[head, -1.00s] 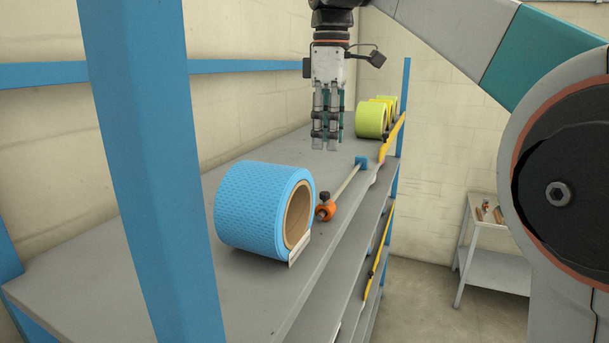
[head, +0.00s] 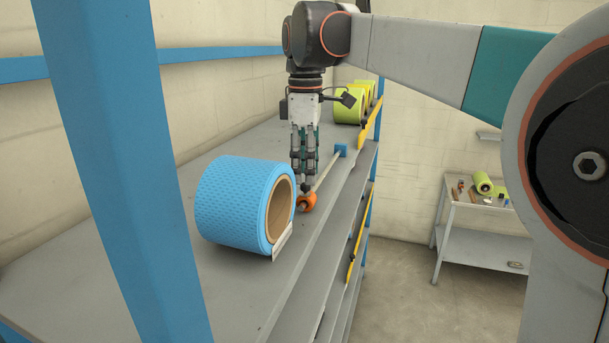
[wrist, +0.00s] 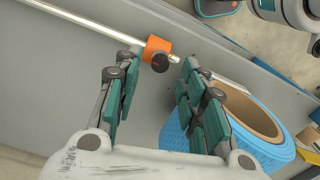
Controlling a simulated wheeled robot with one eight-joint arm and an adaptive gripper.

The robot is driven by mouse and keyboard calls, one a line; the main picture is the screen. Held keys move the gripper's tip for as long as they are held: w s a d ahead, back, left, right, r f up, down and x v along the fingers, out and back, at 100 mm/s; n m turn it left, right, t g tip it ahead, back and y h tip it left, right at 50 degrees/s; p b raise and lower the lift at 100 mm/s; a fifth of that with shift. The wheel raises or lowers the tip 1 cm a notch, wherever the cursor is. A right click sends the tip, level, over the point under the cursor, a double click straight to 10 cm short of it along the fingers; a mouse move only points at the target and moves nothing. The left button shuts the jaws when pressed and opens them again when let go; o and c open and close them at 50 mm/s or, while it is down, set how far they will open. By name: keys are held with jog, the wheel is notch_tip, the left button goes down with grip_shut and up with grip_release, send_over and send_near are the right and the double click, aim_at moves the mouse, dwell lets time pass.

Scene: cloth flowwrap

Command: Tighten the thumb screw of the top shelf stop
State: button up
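The orange shelf stop (head: 307,203) sits at the near end of a thin steel rod (head: 327,172) along the top shelf (head: 262,296). Its dark thumb screw (wrist: 160,62) shows in the wrist view, between my two fingertips in the picture. My gripper (head: 305,187) points down just above the stop, its fingers apart and empty. In the head view the fingers hide the screw. I cannot tell whether a fingertip touches it.
A blue textured roll (head: 235,205) lies close beside the stop; it also shows in the wrist view (wrist: 180,134). A blue block (head: 341,150) holds the rod's far end. Green-yellow rolls (head: 349,104) stand further back. A grey side table (head: 480,221) stands at right.

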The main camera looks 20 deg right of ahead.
aim_at(305, 190)
jog(key=shift+f, duration=1.4)
grip_shut()
